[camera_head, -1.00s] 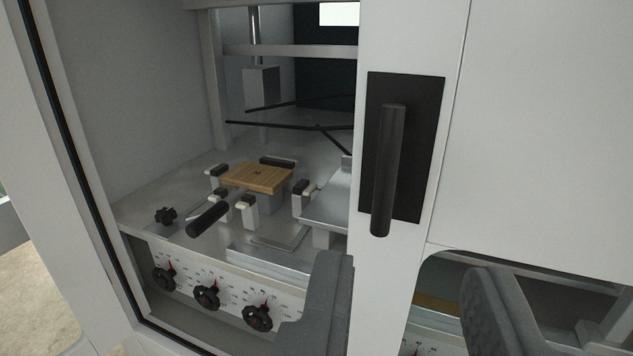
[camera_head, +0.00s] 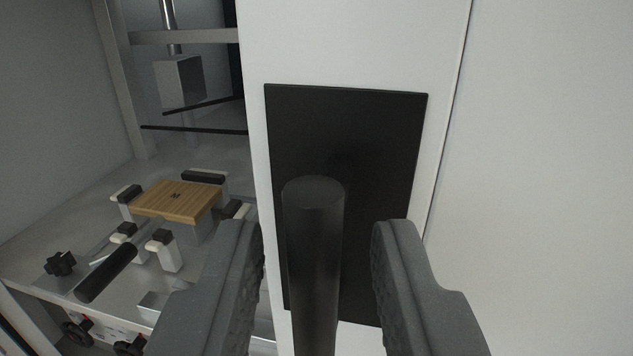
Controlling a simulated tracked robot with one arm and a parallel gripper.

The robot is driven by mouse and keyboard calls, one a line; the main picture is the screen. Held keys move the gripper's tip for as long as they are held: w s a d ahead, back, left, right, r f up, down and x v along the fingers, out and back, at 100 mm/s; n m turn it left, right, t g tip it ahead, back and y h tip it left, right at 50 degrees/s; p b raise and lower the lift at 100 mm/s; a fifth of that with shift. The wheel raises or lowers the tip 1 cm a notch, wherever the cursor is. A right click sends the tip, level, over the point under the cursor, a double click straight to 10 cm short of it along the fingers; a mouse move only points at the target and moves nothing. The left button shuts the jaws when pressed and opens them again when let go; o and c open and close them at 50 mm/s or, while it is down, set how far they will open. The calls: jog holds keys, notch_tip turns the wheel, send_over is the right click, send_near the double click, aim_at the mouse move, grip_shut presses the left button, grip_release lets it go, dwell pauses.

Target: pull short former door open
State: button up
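The short former door (camera_head: 450,45) is a white panel filling the middle and right of the view. A black rectangular plate (camera_head: 385,150) is fixed to it, with a black upright bar handle (camera_head: 313,255) standing out from the plate. My gripper (camera_head: 318,245) is open, with one grey finger left of the handle and the other right of it. Clear gaps show between the handle and both fingers. The lower end of the handle is cut off by the bottom edge of the view.
Left of the door, the machine's inside is visible through an opening. It holds a wooden block (camera_head: 177,201) on a fixture, a black-gripped lever (camera_head: 105,273), a black knob (camera_head: 60,263) and a metal crossbar (camera_head: 185,36). A seam runs down the white panel right of the plate.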

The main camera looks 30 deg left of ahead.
jog(key=shift+x, duration=0.85)
jog(key=shift+c, duration=0.3)
grip_shut()
jog(key=shift+s, duration=0.1)
